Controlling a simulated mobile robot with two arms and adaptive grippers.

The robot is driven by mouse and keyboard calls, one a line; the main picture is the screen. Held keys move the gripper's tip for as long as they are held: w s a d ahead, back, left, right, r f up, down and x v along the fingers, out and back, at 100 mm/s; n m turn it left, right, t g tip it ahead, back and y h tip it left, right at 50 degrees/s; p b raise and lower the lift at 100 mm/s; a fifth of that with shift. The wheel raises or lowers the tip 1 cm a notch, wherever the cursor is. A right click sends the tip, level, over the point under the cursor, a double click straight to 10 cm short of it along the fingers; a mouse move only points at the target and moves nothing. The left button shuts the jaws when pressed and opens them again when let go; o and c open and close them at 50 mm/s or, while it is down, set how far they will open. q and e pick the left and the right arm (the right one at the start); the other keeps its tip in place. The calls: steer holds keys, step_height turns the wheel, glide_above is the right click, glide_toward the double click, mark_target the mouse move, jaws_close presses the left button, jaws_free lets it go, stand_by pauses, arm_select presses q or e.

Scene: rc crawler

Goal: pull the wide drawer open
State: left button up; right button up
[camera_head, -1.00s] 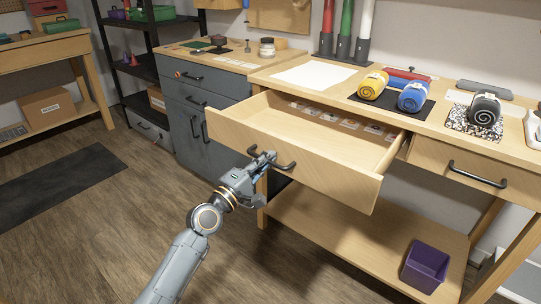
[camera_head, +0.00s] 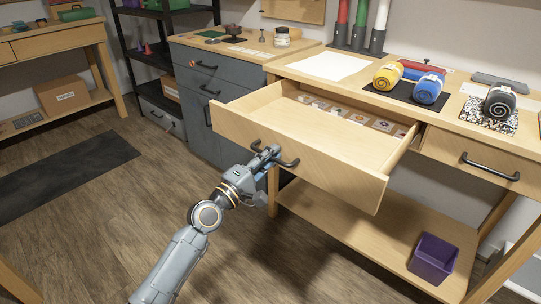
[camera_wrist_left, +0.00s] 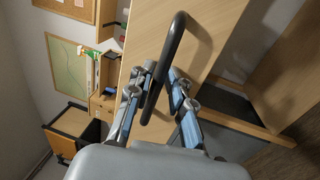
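The wide drawer (camera_head: 318,165) is pale wood and stands far out from the workbench, its inside in view. Several small picture cards (camera_head: 352,117) lie in a row at its back. Its black bar handle (camera_head: 289,162) is on the front face. My left gripper (camera_head: 266,155) is at the left part of that handle. In the left wrist view the handle (camera_wrist_left: 176,45) passes between the two fingers (camera_wrist_left: 162,84), which are closed about it. My right gripper is not in view.
A second closed drawer (camera_head: 485,163) is at right. A purple bin (camera_head: 433,258) stands on the lower shelf. The floor at left is open.

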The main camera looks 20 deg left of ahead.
arm_select(q)
steer(key=shift+s+r, duration=0.1)
steer(key=v, duration=1.2)
stand_by(0.6)
